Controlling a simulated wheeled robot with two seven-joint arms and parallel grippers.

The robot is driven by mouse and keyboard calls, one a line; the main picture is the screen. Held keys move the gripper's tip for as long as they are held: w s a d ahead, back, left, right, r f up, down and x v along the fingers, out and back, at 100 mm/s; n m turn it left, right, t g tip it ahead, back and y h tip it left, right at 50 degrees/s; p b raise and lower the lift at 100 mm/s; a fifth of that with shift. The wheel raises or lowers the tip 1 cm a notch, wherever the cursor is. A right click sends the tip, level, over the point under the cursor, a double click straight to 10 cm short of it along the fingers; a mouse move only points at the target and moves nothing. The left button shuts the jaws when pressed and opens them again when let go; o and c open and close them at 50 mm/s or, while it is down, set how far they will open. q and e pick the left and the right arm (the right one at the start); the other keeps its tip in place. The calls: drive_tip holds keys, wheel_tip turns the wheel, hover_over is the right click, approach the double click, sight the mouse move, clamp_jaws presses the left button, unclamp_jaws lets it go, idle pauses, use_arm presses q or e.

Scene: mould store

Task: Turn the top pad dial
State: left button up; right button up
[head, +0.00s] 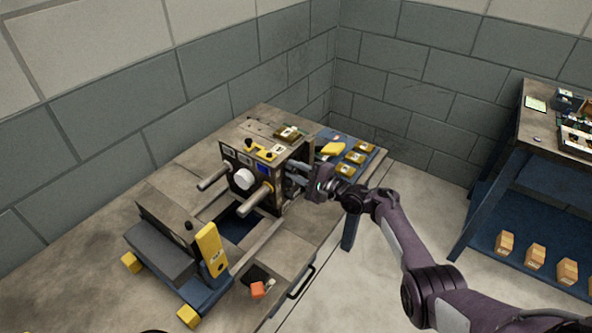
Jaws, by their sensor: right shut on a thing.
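A dark mould block (265,165) stands on the far part of the wooden bench. Its front face has a white round knob (244,179), a blue panel and two protruding rods. My right gripper (292,174) reaches in from the right and is shut at the block's right side. The part between its fingers, which I take for the top pad dial, is small and mostly hidden by the fingers. My left gripper is not in view.
A second mould half (163,252) with a yellow upright bar (210,250) stands nearer on the bench. A blue mat (364,139) with several yellow pieces lies behind my gripper. Another bench (520,125) stands right.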

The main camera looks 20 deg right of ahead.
drive_tip(key=o, duration=1)
drive_tip(key=shift+d, duration=0.1)
drive_tip(key=v, duration=0.7)
drive_tip(key=shift+s+d+p, duration=0.25)
drive_tip(key=shift+s+p, duration=0.1)
drive_tip(key=shift+p, duration=0.05)
